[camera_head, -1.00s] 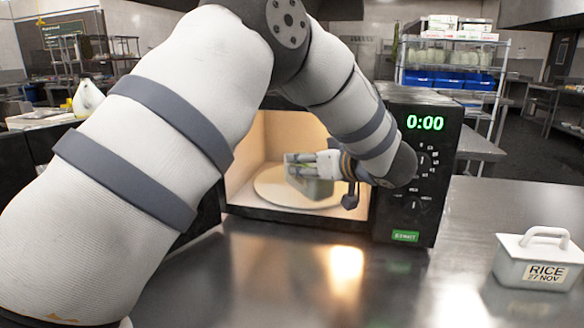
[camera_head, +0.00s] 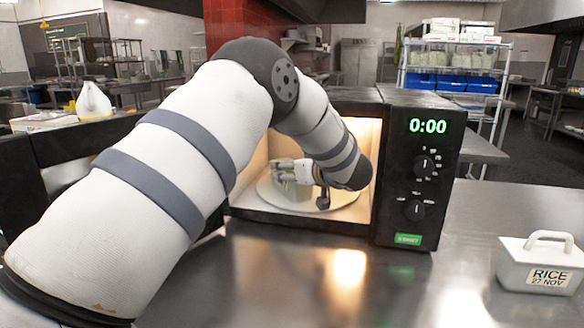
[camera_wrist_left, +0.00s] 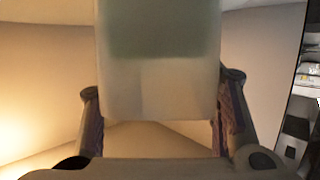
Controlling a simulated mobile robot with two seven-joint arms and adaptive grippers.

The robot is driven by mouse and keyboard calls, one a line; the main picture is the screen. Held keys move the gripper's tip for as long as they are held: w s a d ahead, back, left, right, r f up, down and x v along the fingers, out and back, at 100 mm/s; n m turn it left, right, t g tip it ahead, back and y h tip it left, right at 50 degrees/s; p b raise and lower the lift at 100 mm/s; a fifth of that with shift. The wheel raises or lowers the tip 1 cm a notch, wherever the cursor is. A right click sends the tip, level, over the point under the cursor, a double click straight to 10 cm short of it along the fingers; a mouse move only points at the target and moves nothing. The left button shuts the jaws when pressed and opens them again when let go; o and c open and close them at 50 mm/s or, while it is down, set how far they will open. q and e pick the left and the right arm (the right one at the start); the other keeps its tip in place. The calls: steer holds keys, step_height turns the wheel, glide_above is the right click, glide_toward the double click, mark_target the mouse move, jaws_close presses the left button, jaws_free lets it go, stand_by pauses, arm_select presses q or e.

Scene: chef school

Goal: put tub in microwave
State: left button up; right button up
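A pale tub with a greenish upper part (camera_wrist_left: 160,65) is inside the open microwave (camera_head: 300,218). In the head view the tub (camera_head: 290,190) is over the round turntable (camera_head: 342,200), partly hidden by my left gripper (camera_head: 294,172). My left arm reaches into the microwave from the front. In the left wrist view, my left gripper (camera_wrist_left: 160,105) has a finger against each side of the tub, and the tub fills the gap between them. I cannot tell whether the tub rests on the turntable. My right gripper is not in view.
A white handled container labelled RICE (camera_head: 540,265) stands on the metal counter (camera_head: 465,225) to the right. The microwave's control panel (camera_head: 420,175) shows 0:00. A white jug (camera_head: 93,101) stands at the far left. The counter before the microwave is clear.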

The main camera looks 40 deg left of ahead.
arm_select(q)
steer(key=shift+o, duration=0.5)
steer(key=shift+r, duration=0.1)
steer(key=shift+d+r, duration=0.15)
steer(key=shift+d, duration=0.15)
steer(key=v, duration=1.1)
steer(key=shift+s+d, duration=0.15)
steer(key=shift+s, duration=0.05)
